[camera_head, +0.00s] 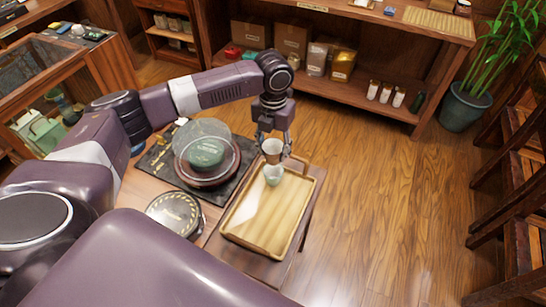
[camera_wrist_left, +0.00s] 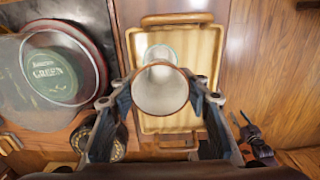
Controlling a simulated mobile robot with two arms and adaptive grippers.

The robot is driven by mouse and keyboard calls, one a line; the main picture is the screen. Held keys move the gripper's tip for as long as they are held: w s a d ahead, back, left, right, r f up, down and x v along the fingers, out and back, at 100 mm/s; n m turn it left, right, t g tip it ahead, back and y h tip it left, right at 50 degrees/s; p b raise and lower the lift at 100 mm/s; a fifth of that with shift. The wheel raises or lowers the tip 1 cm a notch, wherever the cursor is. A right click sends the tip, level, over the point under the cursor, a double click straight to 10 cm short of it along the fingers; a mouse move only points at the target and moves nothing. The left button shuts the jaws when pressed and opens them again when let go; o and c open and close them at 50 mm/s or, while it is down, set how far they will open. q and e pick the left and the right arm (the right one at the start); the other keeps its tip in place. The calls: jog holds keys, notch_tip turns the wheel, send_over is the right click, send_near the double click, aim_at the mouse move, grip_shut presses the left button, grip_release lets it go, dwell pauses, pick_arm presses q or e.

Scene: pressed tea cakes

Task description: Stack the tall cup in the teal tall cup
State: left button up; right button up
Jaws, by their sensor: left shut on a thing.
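My left gripper (camera_head: 272,143) is shut on the tall cup (camera_head: 272,155), brownish outside with a pale inside. It holds the cup about upright, mouth up, above the tray. In the left wrist view, the tall cup (camera_wrist_left: 160,92) sits between the fingers of the left gripper (camera_wrist_left: 158,102). The teal tall cup (camera_head: 273,177), pale green, stands on the tray just below the held cup. In the left wrist view, the teal tall cup (camera_wrist_left: 160,52) is partly hidden behind the held cup. I cannot tell whether the cups touch. A dark pronged part (camera_wrist_left: 255,138), seemingly my right gripper, shows small at lower right.
The wooden tray (camera_head: 305,185) has raised rims and handles on the table. To its left are a green tea cake (camera_head: 206,152) in a round dish under a clear disc and a dark round tin (camera_head: 174,213). The tray's near half is clear.

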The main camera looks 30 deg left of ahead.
aim_at(273, 162)
pick_arm(q)
notch_tip(273, 162, down, 4)
jog(key=shift+f+p, duration=0.1)
jog(key=shift+p, duration=0.25)
jog(key=shift+f, duration=0.1)
jog(key=shift+f, duration=0.55)
jog(key=o, duration=1.2)
jog(key=shift+o, duration=0.2)
jog(key=shift+r, duration=0.1)
